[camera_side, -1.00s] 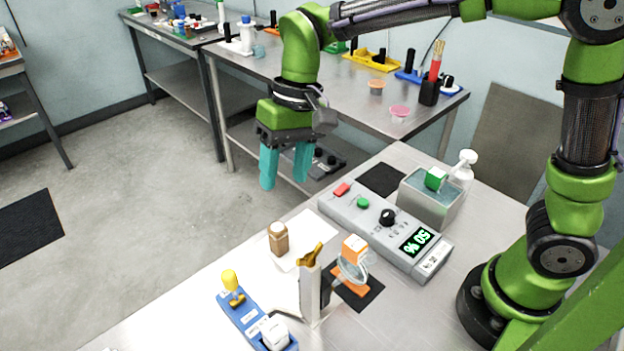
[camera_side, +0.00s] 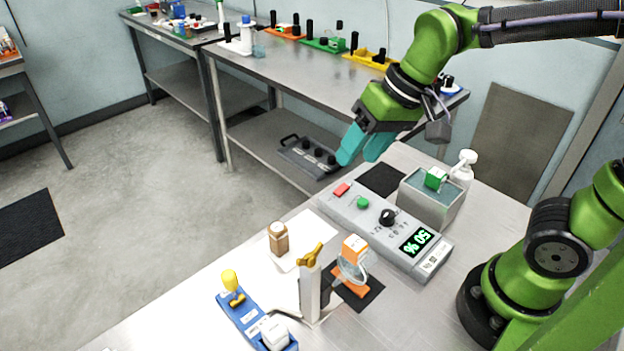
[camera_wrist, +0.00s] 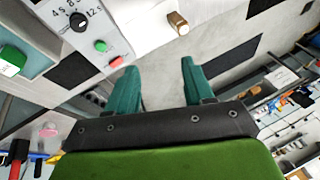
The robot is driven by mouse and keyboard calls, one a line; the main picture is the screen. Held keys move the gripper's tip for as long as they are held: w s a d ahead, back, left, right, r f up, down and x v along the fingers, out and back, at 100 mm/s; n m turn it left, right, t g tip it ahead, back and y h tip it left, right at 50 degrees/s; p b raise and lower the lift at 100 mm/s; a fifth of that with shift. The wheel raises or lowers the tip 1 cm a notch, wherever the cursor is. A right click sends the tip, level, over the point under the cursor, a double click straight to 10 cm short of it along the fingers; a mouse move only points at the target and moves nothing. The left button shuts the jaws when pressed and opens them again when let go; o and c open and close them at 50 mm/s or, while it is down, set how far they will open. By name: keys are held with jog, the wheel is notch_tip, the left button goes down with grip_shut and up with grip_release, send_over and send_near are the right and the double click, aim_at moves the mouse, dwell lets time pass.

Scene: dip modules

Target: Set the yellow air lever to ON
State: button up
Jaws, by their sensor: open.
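Two yellow things could be the air lever, and I cannot tell which is meant. One is a yellow-knobbed upright lever (camera_side: 231,283) on a blue base (camera_side: 243,318) with a white block at its near end. The other is a golden yellow handle (camera_side: 311,255) on top of a pale post (camera_side: 311,294). Their labels are too small to read. My gripper (camera_side: 360,157) is open and empty, high above the back of the table and far from both. Its two teal fingers also show apart in the wrist view (camera_wrist: 158,72), where neither yellow thing can be made out.
A grey control box (camera_side: 385,228) has red and green buttons, a black dial and a lit display. A water tank (camera_side: 432,207) and a white pump bottle (camera_side: 463,168) stand behind it.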

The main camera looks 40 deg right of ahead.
jog(key=shift+c, duration=0.3)
jog(key=shift+a, duration=0.1)
jog(key=shift+c, duration=1.3)
jog(key=a+m, duration=0.1)
jog(key=a, duration=0.1)
jog(key=w+a+f+m, duration=0.1)
jog(key=a, duration=0.2)
jog(key=a+m, duration=0.1)
jog(key=a, duration=0.2)
jog(key=shift+w+f+m, duration=0.25)
jog(key=shift+f+m, duration=0.05)
jog(key=shift+m, duration=0.1)
grip_shut()
jog(key=m, duration=0.5)
send_near(231, 282)
notch_tip(231, 282, down, 7)
jog(key=w, duration=0.1)
jog(key=shift+w, duration=0.25)
